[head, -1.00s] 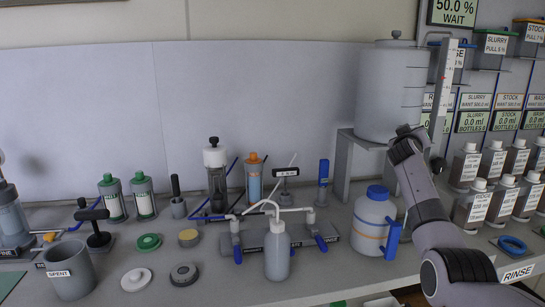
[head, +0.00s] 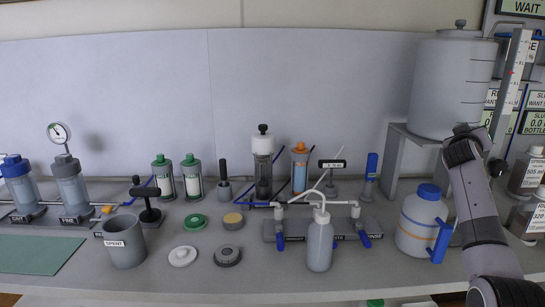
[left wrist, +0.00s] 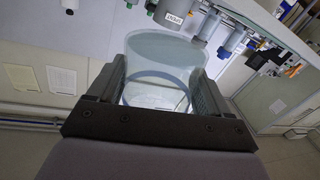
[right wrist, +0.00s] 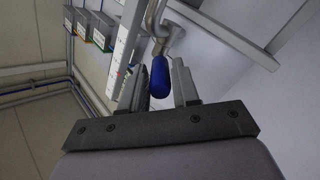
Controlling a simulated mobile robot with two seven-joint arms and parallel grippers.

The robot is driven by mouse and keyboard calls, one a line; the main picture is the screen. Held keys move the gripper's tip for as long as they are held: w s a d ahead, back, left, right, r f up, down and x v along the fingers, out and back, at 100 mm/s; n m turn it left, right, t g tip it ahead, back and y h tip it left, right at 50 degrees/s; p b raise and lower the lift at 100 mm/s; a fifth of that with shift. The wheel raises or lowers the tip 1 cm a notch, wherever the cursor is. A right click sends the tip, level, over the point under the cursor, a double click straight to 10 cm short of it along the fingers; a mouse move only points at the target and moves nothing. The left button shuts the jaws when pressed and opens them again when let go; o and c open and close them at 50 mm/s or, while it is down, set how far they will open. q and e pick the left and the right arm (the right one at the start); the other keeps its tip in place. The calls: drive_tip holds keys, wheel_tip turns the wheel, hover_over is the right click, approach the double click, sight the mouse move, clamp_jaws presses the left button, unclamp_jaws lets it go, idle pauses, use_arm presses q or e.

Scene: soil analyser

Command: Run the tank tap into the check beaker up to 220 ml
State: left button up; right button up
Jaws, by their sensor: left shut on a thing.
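The check beaker (left wrist: 168,48) is a clear vessel with a dark blue ring, seen in the left wrist view. My left gripper (left wrist: 160,85) is shut around it; the fill level cannot be read. The grey graduated tank (head: 452,85) stands on a raised stand at the right in the head view. The right wrist view shows a blue tap handle (right wrist: 159,76) on a metal pipe. My right gripper (right wrist: 160,88) is open, with one finger on each side of the handle. In the head view my right arm covers the tap area, and my left gripper is out of frame.
A white bottle with a blue cap (head: 423,218) stands below the tank. A squeeze bottle (head: 319,245), the spent cup (head: 124,242) and several lids sit along the bench (head: 200,283). A vertical scale (head: 511,85) stands right of the tank.

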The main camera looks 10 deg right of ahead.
drive_tip(key=b+v, duration=0.1)
drive_tip(key=v, duration=0.8)
drive_tip(key=shift+s+a, duration=0.15)
drive_tip(key=shift+a, duration=0.1)
idle(0.3)
